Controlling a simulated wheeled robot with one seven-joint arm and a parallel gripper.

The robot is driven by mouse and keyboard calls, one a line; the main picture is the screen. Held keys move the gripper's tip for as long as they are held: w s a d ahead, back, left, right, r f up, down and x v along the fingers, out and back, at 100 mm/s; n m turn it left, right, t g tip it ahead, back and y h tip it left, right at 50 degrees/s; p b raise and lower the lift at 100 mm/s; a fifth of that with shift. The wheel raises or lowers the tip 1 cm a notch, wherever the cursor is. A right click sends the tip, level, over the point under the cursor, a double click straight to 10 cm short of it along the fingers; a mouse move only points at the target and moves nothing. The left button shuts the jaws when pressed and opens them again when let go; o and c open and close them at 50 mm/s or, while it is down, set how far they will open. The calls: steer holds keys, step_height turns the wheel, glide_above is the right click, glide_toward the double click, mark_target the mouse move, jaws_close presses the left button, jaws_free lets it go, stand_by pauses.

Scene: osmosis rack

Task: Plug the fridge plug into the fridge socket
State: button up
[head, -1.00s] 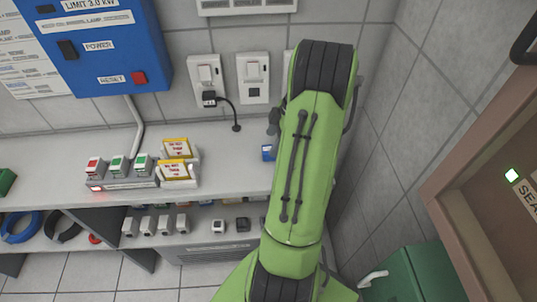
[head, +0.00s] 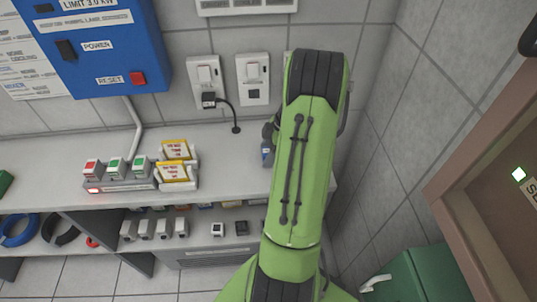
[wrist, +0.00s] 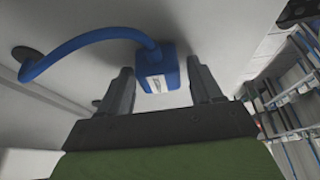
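A blue plug (wrist: 157,72) with a white label and a blue cable (wrist: 85,42) shows in the wrist view; the cable runs to a dark hole in the surface. I take it to be the fridge plug. My gripper (wrist: 160,84) is open, with one finger either side of the plug and gaps visible. In the head view the blue plug (head: 267,156) peeks out left of my arm, near the counter. On the wall a middle socket (head: 253,90) has nothing plugged in. Another plate behind my arm is mostly hidden. I cannot tell which is the fridge socket.
A left socket (head: 206,75) holds a black plug (head: 209,99) with a black cord. The counter (head: 215,160) carries a switch block (head: 118,181) and yellow-edged cards (head: 176,172). A blue power box (head: 100,50) hangs left. A side wall stands close to the right of my arm.

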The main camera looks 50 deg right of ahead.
mark_target(268, 151)
steer(key=c, duration=0.7)
step_height(268, 151, up, 10)
steer(key=p, duration=0.2)
steer(key=shift+p, duration=0.35)
